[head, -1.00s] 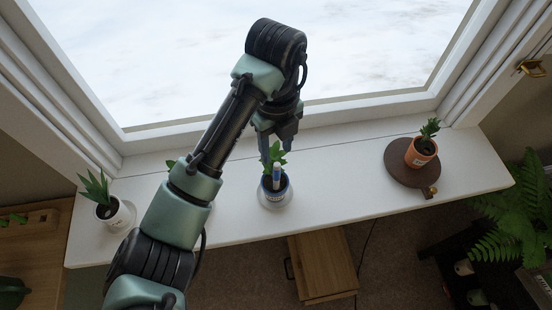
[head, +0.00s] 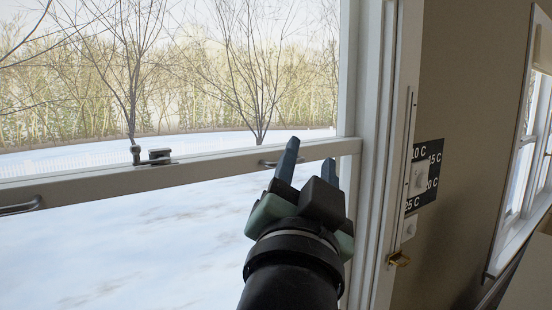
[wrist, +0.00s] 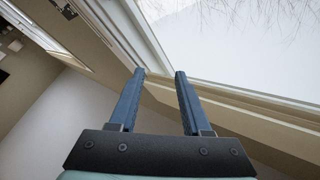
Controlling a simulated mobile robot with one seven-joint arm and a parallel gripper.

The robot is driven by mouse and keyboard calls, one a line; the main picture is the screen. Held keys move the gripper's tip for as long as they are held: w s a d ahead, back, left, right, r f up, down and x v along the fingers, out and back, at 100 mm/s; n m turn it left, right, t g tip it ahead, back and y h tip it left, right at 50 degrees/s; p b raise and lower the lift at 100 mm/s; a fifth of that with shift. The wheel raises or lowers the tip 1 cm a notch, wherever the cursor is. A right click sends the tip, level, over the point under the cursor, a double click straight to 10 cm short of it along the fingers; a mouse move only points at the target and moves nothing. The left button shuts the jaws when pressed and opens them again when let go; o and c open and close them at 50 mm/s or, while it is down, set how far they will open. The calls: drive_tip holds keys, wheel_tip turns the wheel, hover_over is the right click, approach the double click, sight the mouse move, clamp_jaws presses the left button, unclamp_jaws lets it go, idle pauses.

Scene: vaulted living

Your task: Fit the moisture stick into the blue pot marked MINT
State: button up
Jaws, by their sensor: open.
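My gripper (head: 311,158) is raised in front of the window, with its fingers pointing up, apart and empty. The wrist view also shows my gripper (wrist: 160,73) with its two blue fingers parallel and nothing between them. The blue pot and the moisture stick are out of sight in both current views. A second ago the head view showed a blue pot on the white sill, with a plant and an upright white-and-blue stick in it. Its lettering was too small to read.
The window frame (head: 375,180) stands close to the right of my gripper, and a horizontal sash rail (head: 220,165) runs behind it. A black temperature panel (head: 424,175) hangs on the wall at right.

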drive_tip(key=s+a+r+n+t+y, duration=0.3)
drive_tip(key=s+r+n+t, duration=0.3)
drive_tip(key=s, duration=0.6)
wheel_tip(320, 180, up, 4)
drive_tip(key=n+y, duration=0.1)
drive_tip(key=n, duration=0.1)
drive_tip(key=shift+a+f+n, duration=0.15)
drive_tip(key=shift+a+n, duration=0.2)
drive_tip(key=shift+n, duration=0.05)
drive_tip(key=shift+s, duration=0.1)
